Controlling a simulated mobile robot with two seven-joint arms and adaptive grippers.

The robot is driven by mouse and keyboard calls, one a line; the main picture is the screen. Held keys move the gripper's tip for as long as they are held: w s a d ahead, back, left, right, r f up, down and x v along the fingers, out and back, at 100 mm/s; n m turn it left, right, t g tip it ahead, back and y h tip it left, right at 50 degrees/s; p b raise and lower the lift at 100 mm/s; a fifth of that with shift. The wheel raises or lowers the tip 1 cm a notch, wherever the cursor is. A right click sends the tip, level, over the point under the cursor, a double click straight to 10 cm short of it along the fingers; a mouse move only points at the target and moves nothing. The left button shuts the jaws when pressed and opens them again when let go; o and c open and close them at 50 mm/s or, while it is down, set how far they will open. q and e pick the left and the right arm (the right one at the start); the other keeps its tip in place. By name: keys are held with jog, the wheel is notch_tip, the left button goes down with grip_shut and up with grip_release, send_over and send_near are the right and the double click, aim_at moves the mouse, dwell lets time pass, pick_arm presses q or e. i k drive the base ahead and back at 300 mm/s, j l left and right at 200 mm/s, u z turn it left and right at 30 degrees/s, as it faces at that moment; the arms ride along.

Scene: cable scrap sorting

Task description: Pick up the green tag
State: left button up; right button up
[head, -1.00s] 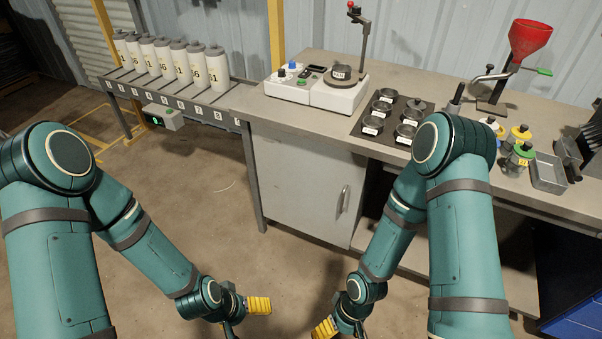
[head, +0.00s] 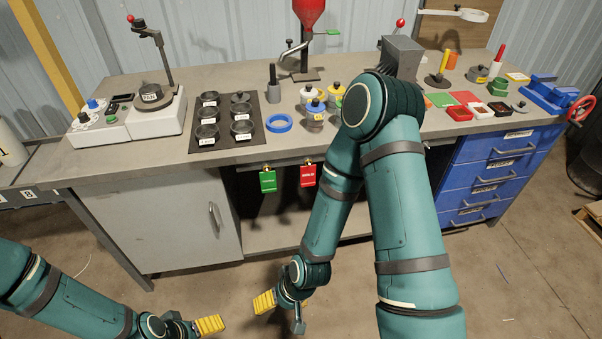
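The green tag (head: 268,181) hangs from a small brass-coloured hook under the front edge of the workbench, left of a red tag (head: 307,175). My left gripper (head: 212,325) is low at the bottom of the head view, well below the green tag and apart from it. My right gripper (head: 263,303) is also low, in front of the bench and below the tags. Yellow finger pads show on both grippers, but the finger gap is not clear on either. I see nothing held.
The workbench (head: 150,170) carries a black mat (head: 225,145) with several small pots, a blue ring (head: 279,123), capped jars and a red funnel (head: 311,14). A grey cabinet door (head: 165,225) is left of the tags. Blue drawers (head: 490,175) stand right. The floor in front is open.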

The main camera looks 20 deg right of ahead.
aim_at(268, 179)
jog(key=k+l+z, duration=0.15)
jog(key=z, duration=0.3)
jog(key=i+l+z, duration=0.15)
jog(key=z, duration=0.35)
jog(key=i+z, duration=0.6)
jog(key=z, duration=0.35)
jog(key=i+l+u, duration=0.1)
jog(key=i+u, duration=0.2)
jog(key=u, duration=0.2)
jog(key=i+l+u, duration=0.2)
jog(key=u, duration=0.3)
jog(key=i+u, duration=0.1)
jog(key=u, duration=0.3)
jog(key=l+u, duration=0.15)
jog(key=u, duration=0.25)
jog(key=i+l+u, duration=0.15)
jog(key=u, duration=0.3)
jog(key=l+u, duration=0.1)
jog(key=u, duration=0.3)
